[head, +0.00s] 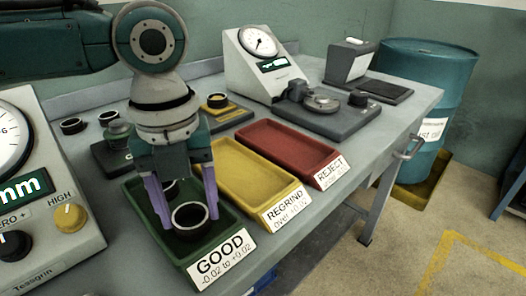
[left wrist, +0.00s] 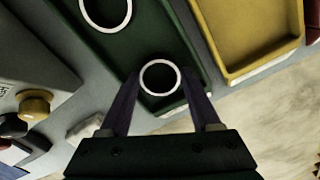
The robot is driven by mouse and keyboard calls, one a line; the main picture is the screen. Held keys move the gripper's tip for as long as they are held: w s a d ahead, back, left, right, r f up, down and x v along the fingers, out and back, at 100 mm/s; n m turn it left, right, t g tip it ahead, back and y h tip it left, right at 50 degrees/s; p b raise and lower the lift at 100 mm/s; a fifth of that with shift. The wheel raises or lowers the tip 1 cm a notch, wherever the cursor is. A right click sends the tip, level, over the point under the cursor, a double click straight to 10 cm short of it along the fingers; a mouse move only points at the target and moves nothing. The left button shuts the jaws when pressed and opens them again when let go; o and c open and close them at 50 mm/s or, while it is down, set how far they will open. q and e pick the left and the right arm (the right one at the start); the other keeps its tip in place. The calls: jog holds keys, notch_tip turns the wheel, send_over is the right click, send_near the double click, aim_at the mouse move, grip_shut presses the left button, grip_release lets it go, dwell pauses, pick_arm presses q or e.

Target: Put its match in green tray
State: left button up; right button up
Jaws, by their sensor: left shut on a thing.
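My left gripper (head: 190,220) points down over the front of the green GOOD tray (head: 226,226), shut on a dark ring with a pale rim (head: 190,233). In the left wrist view this held ring (left wrist: 160,94) sits between the two fingertips (left wrist: 160,78), over the green tray (left wrist: 190,45). A second ring (head: 171,184) lies in the green tray behind the held one, partly hidden by the gripper. It also shows in the left wrist view (left wrist: 105,30). Whether the held ring touches the tray floor I cannot tell. My right gripper is not in view.
A yellow REGRIND tray (head: 252,175) and a red REJECT tray (head: 290,150) stand to the right, both empty. Two dark rings (head: 72,126) lie at the back left. Dial gauges (head: 258,60) stand at the back and left. A teal barrel (head: 425,90) stands beyond the bench.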

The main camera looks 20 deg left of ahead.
pick_arm(q)
jog(key=o, duration=1.2)
jog(key=shift+f, duration=0.1)
notch_tip(320, 180, up, 12)
jog(key=shift+r+p, duration=0.2)
jog(key=shift+p, duration=0.65)
